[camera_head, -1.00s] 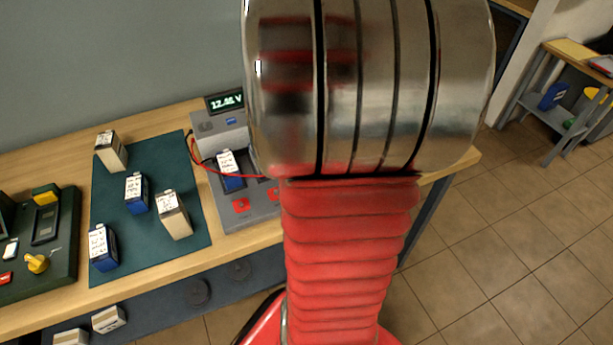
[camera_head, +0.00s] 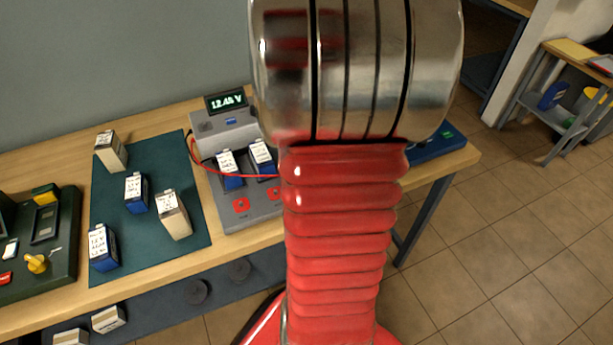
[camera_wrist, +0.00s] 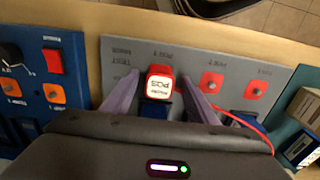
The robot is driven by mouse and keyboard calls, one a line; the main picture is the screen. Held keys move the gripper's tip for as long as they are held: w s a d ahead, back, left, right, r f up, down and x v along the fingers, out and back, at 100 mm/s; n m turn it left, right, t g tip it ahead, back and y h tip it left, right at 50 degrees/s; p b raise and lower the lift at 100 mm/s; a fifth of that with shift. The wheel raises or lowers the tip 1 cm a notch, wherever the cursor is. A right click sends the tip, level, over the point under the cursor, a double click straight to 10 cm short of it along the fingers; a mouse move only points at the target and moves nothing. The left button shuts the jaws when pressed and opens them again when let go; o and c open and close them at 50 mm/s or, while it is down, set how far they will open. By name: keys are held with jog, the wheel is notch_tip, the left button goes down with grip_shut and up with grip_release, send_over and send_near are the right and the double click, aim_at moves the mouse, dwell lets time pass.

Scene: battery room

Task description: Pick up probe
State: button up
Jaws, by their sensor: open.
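The probe (camera_wrist: 160,84) is a small red block with a white label reading POS, in the middle of the wrist view. It is on the grey tester panel (camera_wrist: 230,58), beside a blue part. My gripper (camera_wrist: 158,80) is open, with one purple-grey finger on each side of the probe and gaps visible at both sides. In the head view my arm hides the probe and my fingers. The tester (camera_head: 215,123) there has a lit voltage display.
Red posts (camera_wrist: 212,83) lie right of the probe, with a red lead (camera_wrist: 240,122) near the right finger. A blue panel (camera_wrist: 45,75) is at the left. Several batteries stand on a green mat (camera_head: 150,240), left of the tester.

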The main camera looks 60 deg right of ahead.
jog(key=shift+c, duration=0.7)
jog(key=c, duration=1.1)
notch_tip(320, 180, up, 10)
jog(key=shift+w, duration=0.15)
